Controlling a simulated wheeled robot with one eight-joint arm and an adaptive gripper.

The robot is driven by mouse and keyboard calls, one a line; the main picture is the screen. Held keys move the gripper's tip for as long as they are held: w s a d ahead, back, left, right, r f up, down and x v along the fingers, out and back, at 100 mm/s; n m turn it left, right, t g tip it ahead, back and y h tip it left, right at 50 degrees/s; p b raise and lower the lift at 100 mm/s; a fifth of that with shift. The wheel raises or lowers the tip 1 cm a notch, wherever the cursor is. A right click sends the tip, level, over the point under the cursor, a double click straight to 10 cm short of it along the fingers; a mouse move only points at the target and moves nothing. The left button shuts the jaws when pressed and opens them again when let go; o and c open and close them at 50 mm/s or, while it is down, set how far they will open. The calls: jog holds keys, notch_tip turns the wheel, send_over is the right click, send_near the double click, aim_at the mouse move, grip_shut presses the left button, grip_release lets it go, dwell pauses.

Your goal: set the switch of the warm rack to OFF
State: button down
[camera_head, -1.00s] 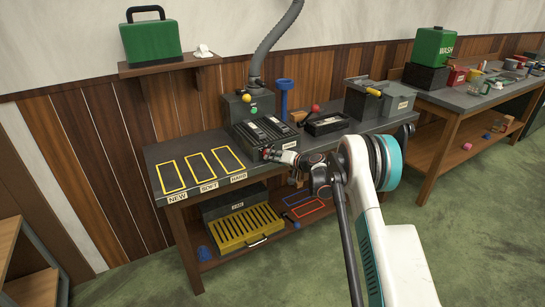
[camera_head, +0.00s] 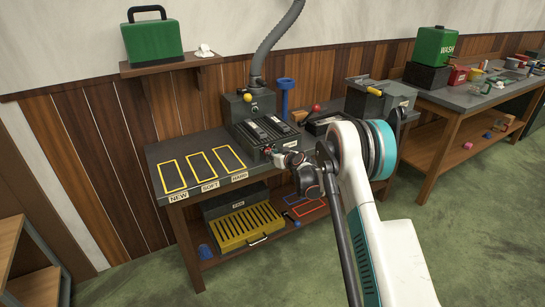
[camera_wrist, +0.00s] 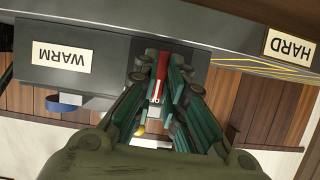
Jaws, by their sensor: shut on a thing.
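The warm rack (camera_head: 252,141) is a dark box with slotted bars on top, near the front edge of the grey bench. Its WARM label (camera_wrist: 61,57) appears upside down in the wrist view, left of my fingers. My gripper (camera_head: 270,151) is at the rack's front face, left of the label. In the wrist view my gripper (camera_wrist: 163,74) has its teal fingers closed around a small red switch (camera_wrist: 161,66). The fingers hide much of the switch, so I cannot read its setting or any ON or OFF marks.
Yellow outlines marked NEW, SOFT and HARD (camera_head: 239,177) lie left of the rack on clear bench top. A control box (camera_head: 236,107) with a hose and yellow knob stands behind. A blue funnel stand (camera_head: 284,97) is close by. A yellow slotted tray (camera_head: 240,228) sits on the lower shelf.

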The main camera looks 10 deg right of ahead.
dwell(0.3)
jog(key=c, duration=1.9)
grip_release()
jog(key=shift+c, duration=0.2)
jog(key=shift+s, duration=0.1)
jog(key=v, duration=1.2)
